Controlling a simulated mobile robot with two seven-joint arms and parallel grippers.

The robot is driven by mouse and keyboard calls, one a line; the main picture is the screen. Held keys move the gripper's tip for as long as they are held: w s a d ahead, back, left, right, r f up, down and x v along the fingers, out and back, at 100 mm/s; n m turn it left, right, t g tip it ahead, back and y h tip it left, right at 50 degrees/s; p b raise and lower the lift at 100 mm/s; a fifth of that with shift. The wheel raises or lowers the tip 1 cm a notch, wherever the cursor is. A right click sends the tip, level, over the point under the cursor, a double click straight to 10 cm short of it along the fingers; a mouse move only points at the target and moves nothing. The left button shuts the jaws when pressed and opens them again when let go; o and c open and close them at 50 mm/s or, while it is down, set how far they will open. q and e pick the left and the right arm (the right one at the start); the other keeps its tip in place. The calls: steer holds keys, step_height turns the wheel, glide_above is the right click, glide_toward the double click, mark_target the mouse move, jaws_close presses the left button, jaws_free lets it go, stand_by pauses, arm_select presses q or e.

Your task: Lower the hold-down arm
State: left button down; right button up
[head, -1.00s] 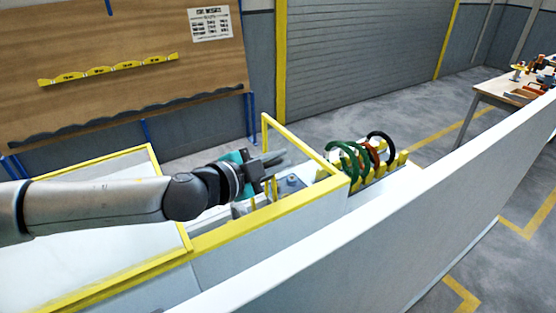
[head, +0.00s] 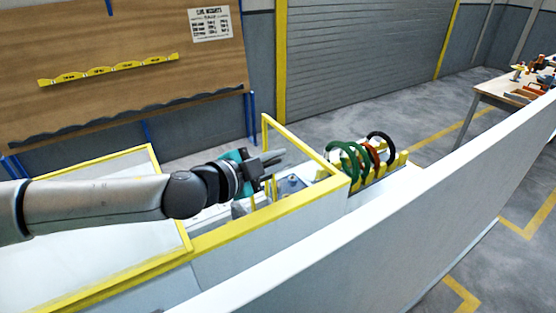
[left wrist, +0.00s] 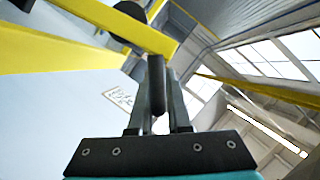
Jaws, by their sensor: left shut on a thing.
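My left gripper (head: 272,159) reaches in from the left over the yellow-framed machine. In the left wrist view, its two fingers (left wrist: 158,118) are closed around a dark, rounded bar, the handle (left wrist: 156,82). A yellow beam (left wrist: 120,22) with black round parts crosses above the handle; it looks like the hold-down arm, but the join between beam and handle is unclear. In the head view the handle and most of the arm are hidden or too small behind my gripper. My right gripper is not in view.
The machine's yellow guard frame (head: 300,145) stands close around the gripper. Several coloured coils (head: 349,160) stand on a yellow rack just right of it. A long white panel (head: 400,215) runs across the front right. A workbench (head: 500,90) stands far right.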

arm_select(q)
steer(key=shift+w+a+f+n, duration=0.15)
steer(key=shift+w+a+n, duration=0.2)
steer(key=shift+w, duration=0.1)
steer(key=w+a+f+n+g, duration=0.1)
steer(key=w+a+f, duration=0.2)
steer(key=w+a, duration=0.3)
steer(key=shift+w+a+f, duration=0.15)
steer(key=shift+w+f, duration=0.15)
steer(key=shift+w, duration=0.9)
